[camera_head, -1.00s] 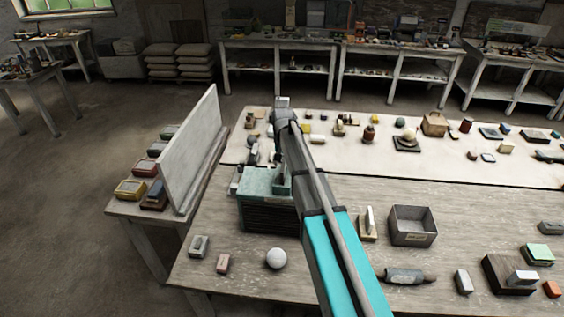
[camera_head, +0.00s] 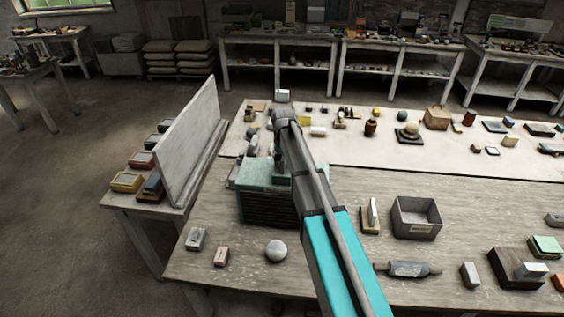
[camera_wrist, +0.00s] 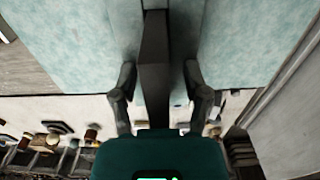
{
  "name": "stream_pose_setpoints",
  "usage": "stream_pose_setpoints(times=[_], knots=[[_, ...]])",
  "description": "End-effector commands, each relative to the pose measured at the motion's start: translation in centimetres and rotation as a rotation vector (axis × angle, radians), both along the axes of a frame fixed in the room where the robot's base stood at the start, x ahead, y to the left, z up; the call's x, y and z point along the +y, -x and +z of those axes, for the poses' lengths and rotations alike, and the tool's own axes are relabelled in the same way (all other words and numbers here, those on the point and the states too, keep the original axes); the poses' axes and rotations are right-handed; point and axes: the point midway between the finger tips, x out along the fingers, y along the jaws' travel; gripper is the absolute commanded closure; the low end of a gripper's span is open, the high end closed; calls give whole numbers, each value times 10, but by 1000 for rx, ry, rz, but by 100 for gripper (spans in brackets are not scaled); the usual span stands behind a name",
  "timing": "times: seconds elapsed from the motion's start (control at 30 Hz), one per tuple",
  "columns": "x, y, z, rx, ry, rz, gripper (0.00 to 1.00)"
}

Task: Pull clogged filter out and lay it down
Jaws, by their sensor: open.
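A teal box (camera_head: 252,176) with a dark ribbed front stands on the near table, left of my arm. In the wrist view its pale teal top (camera_wrist: 75,50) fills the upper part. A dark, narrow upright bar (camera_wrist: 153,70), which looks like the edge of the clogged filter, lies across the middle of that top. My gripper (camera_wrist: 160,74) is open, with one finger on each side of the bar and visible gaps to both. In the head view my arm reaches over the box and hides part of it; the fingertips are hard to make out there.
A tall pale panel (camera_head: 187,140) stands left of the box. A grey sphere (camera_head: 276,250) and small blocks lie in front. An open grey bin (camera_head: 416,218) and a dark cylindrical tool (camera_head: 408,269) lie to the right. Bare tabletop (camera_head: 465,215) shows beyond the bin.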

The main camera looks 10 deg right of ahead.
Motion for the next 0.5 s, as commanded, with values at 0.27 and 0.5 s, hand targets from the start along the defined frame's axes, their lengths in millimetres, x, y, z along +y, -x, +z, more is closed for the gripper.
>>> stream_pose_setpoints(times=[0.27,0.5], knots=[[0,0,0,0,0,0,46],[0,0,0,0,0,0,90]])
